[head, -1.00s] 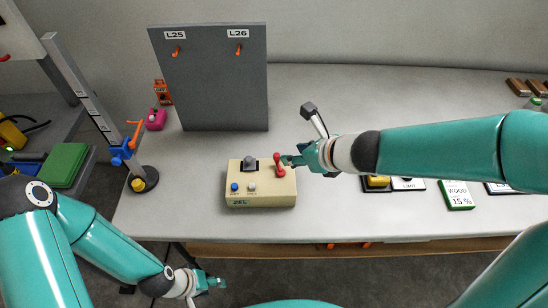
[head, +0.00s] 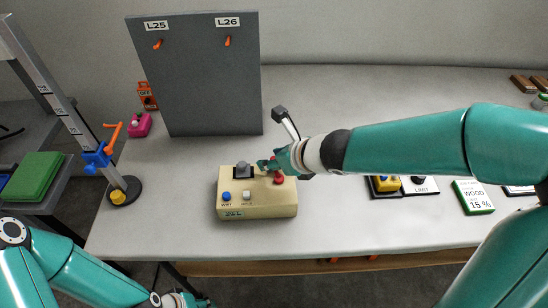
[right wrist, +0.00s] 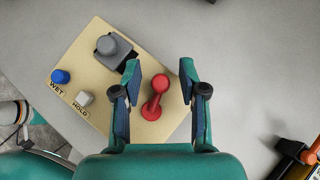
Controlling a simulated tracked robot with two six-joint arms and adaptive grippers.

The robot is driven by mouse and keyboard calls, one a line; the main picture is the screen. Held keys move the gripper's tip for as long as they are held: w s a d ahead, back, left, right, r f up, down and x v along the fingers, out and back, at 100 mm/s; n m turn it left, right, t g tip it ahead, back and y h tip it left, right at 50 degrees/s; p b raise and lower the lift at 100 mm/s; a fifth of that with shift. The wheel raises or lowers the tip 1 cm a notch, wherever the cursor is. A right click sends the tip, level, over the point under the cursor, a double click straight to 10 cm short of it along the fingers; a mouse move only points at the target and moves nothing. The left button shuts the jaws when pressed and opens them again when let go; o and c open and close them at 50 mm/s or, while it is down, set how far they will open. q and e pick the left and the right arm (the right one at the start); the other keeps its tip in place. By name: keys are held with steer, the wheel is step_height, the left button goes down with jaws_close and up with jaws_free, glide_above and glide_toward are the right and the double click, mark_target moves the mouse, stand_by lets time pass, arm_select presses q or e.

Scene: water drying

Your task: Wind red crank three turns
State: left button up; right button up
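The red crank (head: 279,179) stands on the right part of a beige box (head: 257,204) on the table. In the right wrist view the red crank (right wrist: 156,92) shows its round knob, arm and base. My right gripper (head: 268,164) is over the crank and covers its upper part in the head view. In the right wrist view the right gripper (right wrist: 160,84) is open, with one finger on each side of the crank and gaps on both sides. My left gripper (head: 188,300) is low at the bottom edge, partly cut off; its fingers are unclear.
The box also carries a blue WET button (head: 227,198), a white HOLD button (head: 246,195) and a grey knob (head: 243,167). A grey panel (head: 199,80) stands behind it. A post with an orange crank (head: 113,136) stands at left.

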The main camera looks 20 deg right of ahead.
jaws_close()
